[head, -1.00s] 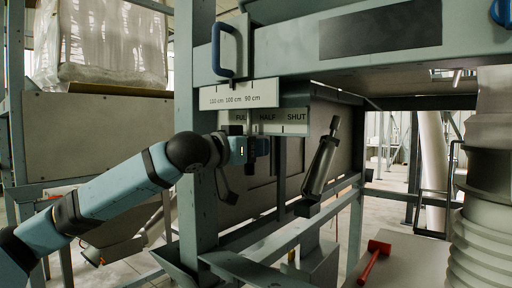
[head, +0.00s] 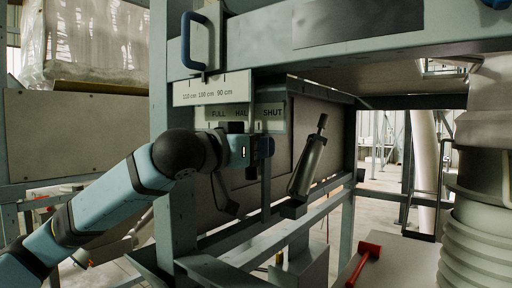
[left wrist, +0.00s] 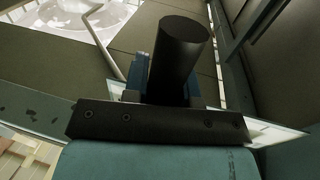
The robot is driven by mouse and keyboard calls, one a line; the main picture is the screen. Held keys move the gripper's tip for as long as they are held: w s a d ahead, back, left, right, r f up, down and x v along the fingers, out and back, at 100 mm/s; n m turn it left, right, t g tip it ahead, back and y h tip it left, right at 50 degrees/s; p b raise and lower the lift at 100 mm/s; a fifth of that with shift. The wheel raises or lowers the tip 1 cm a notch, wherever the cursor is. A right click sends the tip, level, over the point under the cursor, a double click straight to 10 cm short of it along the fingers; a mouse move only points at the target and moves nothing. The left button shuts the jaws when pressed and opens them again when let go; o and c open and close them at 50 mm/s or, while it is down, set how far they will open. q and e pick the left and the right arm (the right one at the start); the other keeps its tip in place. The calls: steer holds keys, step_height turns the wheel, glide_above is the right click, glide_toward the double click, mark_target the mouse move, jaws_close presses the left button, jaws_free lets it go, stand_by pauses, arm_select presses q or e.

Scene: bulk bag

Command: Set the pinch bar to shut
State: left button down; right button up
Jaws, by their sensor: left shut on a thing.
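The setting plate (head: 242,116) marked FULL, HALF and SHUT is fixed to the frame under the ruler strip. My left gripper (head: 264,147) is just below it, close to the SHUT mark. In the left wrist view, the gripper is shut on a thick black round handle (left wrist: 179,48), which I take to be the pinch bar's grip; blue finger parts show on both sides of it. In the head view, the gripper mostly hides the handle, so its exact mark is hard to read. My right gripper is not in view.
A dark tilted cylinder (head: 308,166) hangs close to the right of my gripper. A blue handle (head: 195,42) is above the ruler strip (head: 212,92). A red hammer (head: 364,262) lies at the lower right, near a ribbed pale column (head: 478,245). Frame beams surround the arm.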

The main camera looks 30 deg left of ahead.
arm_select(q)
steer(key=c, duration=1.1)
jaws_free()
steer(key=shift+d+f, duration=0.1)
steer(key=shift+d, duration=0.1)
steer(key=shift+c, duration=0.2)
steer(key=shift+o, duration=1.1)
steer(key=shift+d, duration=0.2)
steer(key=b+v, duration=0.4)
steer(key=v, duration=1)
